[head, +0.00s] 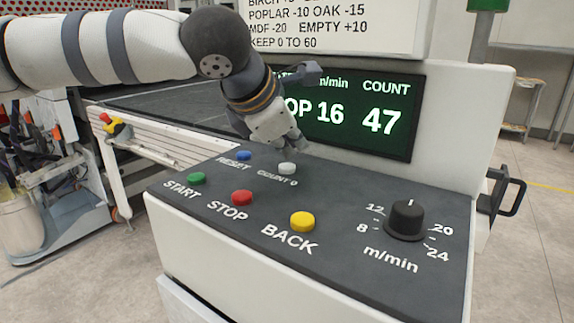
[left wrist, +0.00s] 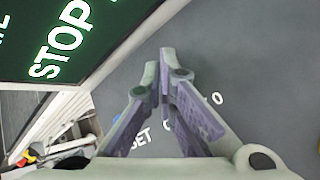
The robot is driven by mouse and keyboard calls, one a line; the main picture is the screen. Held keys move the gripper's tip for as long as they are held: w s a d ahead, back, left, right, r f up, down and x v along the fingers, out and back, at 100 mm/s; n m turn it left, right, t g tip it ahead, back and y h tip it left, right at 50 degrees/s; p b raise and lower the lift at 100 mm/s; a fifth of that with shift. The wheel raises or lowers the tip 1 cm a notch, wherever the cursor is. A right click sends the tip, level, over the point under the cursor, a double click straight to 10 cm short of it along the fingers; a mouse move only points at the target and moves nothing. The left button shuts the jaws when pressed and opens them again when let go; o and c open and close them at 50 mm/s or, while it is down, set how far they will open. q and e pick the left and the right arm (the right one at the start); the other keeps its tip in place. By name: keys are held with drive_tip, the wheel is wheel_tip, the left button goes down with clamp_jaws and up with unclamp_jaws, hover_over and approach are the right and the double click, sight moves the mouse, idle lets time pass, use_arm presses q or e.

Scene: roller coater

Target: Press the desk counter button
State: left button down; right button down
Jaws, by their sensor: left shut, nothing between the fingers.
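The white counter button (head: 287,168) stands on the dark sloped desk panel (head: 345,200), with the label COUNT 0 in front of it. My left gripper (head: 299,146) is shut and empty, pointing down just above and behind the white button in the head view; a small gap seems to show between them. In the left wrist view the closed fingers (left wrist: 166,62) lie over the panel and cover part of the COUNT 0 label. The white button cannot be made out there. The display (head: 350,115) reads COUNT 47. My right gripper is not in view.
Near the white button are a blue RESET button (head: 244,156), a green START button (head: 197,178), a red STOP button (head: 242,197) and a yellow BACK button (head: 302,221). A black speed knob (head: 406,219) stands at the right. The display wall rises behind the panel.

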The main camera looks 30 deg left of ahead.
sight(291, 167)
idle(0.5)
use_arm(q)
drive_tip(key=shift+f, duration=0.45)
drive_tip(key=shift+f, duration=0.5)
idle(0.6)
drive_tip(key=shift+r, duration=0.9)
drive_tip(key=shift+r, duration=2.55)
